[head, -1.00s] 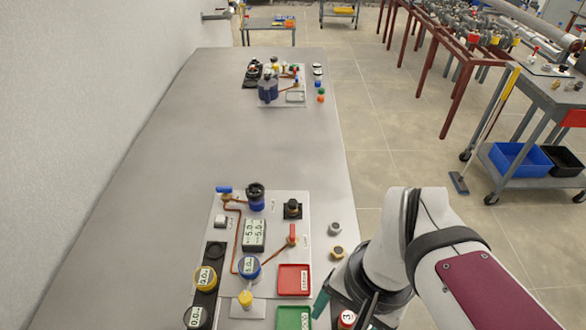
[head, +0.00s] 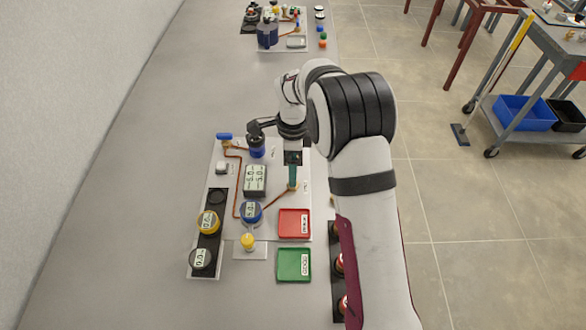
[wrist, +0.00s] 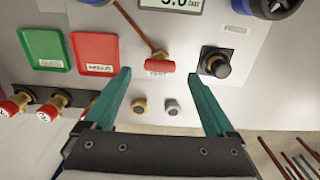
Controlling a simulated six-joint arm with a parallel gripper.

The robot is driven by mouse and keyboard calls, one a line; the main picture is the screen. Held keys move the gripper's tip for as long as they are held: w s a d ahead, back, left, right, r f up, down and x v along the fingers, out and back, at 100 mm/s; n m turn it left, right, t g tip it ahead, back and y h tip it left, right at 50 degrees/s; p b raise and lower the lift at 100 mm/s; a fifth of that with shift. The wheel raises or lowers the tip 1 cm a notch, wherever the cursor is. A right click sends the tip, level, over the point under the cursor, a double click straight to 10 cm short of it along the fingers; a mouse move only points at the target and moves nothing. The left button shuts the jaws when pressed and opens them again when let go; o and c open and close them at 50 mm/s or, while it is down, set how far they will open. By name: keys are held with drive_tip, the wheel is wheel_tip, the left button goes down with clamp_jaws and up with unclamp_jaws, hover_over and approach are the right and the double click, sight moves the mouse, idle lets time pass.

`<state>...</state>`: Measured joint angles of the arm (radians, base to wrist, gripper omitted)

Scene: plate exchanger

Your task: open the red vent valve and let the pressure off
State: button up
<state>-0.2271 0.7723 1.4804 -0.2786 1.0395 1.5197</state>
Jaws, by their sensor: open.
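The red vent valve (wrist: 160,66) shows in the wrist view, its red handle lying crosswise at the end of a copper pipe (wrist: 140,27). In the head view the handle is hidden behind my gripper. My gripper (wrist: 156,73) is open and empty, its two teal fingers on either side of the valve in the picture. I cannot tell how far above the valve the fingertips are. In the head view my gripper (head: 292,174) points down over the panel's right side. The display (head: 255,179) appears to read 5.0 on both lines.
A black knob (wrist: 214,64) stands close to the right finger. Red (wrist: 95,53) and green (wrist: 45,50) trays lie left. Brass (wrist: 139,106) and grey (wrist: 172,107) fittings sit nearer. A blue gauge (head: 251,211) and yellow knob (head: 247,241) stand left of the trays in the head view.

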wheel_tip(320, 180, down, 3)
drive_tip(key=shift+f, duration=0.15)
drive_tip(key=c, duration=1.4)
